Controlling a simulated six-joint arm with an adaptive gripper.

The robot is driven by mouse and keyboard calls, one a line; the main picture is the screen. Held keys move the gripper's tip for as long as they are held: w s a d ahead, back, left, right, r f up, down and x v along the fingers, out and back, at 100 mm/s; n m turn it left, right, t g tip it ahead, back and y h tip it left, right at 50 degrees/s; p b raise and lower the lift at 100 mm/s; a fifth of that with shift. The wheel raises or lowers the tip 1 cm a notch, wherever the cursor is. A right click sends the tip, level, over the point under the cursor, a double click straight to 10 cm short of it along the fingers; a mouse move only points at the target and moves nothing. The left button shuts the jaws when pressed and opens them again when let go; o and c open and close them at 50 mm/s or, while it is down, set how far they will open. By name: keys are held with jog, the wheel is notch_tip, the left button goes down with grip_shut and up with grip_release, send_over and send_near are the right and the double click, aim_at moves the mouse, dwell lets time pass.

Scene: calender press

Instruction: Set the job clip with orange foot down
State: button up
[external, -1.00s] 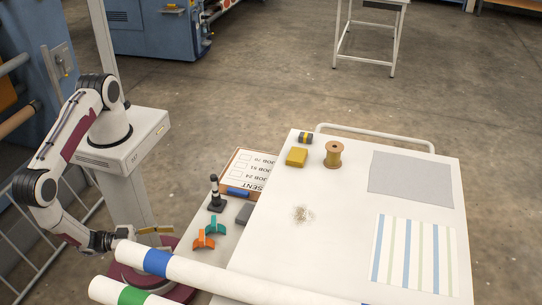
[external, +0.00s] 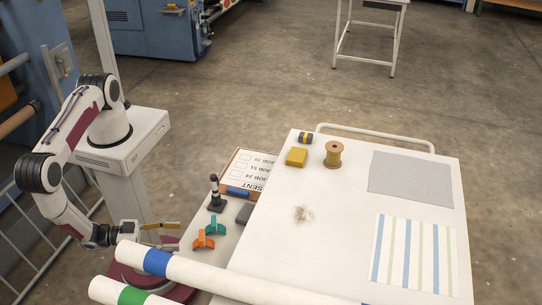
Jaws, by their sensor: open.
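The job clip with the orange foot (external: 203,241) sits on the narrow grey side shelf at the table's left. A similar teal clip (external: 216,225) stands just behind it, to its right. My gripper (external: 170,234) is to the left of the orange clip, apart from it, with its fingers spread and nothing between them. Both clips are small in this view, so their finer details cannot be told.
Rolls with a blue band (external: 158,262) and a green band (external: 132,296) lie in front of the clips.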

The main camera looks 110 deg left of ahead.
aim_at(203, 240)
jog(key=shift+w+a+r+g, duration=0.15)
jog(key=shift+w+a+g, duration=0.05)
jog(key=shift+w+g, duration=0.1)
jog(key=shift+a+h, duration=0.1)
jog(key=shift+h, duration=0.4)
jog(key=shift+s+a+f+m+g+h, duration=0.15)
jog(key=shift+f+g, duration=0.1)
jog(key=shift+f, duration=0.2)
jog(key=shift+s+f+m+g+h, duration=0.15)
jog(key=shift+f+g, duration=0.1)
jog(key=shift+f, duration=0.2)
jog(key=shift+w, duration=0.1)
jog(key=shift+x, duration=1.2)
jog(key=shift+w+a, duration=0.1)
jog(key=shift+a, duration=0.05)
jog(key=shift+x, duration=2.5)
